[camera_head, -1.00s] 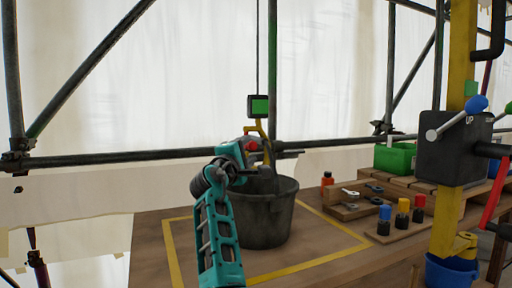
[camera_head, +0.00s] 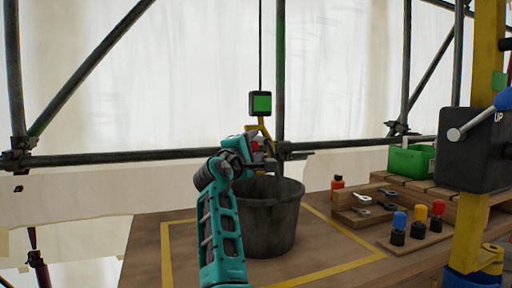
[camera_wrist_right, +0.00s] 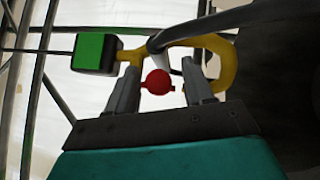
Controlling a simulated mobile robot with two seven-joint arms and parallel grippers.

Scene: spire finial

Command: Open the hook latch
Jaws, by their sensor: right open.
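The yellow hook (camera_head: 262,126) hangs under a black block with a green face (camera_head: 261,103) on a cable, above the dark bucket (camera_head: 272,222). In the right wrist view, the yellow hook (camera_wrist_right: 229,62) curves around a grey bar that looks like the bucket's handle (camera_wrist_right: 158,40). The red latch knob (camera_wrist_right: 157,82) sits between the fingers of my right gripper (camera_wrist_right: 161,75), which is open with gaps on both sides. In the head view, the right gripper (camera_head: 290,151) is at the hook and partly hides it. My left gripper is not in view.
The bucket stands on a wooden table (camera_head: 190,222) inside a yellow taped outline. To the right are tools on wooden blocks, colored pegs (camera_head: 420,222), a green bin (camera_head: 411,161) and a black lever box (camera_head: 473,150) on a yellow post. Scaffold pipes run behind.

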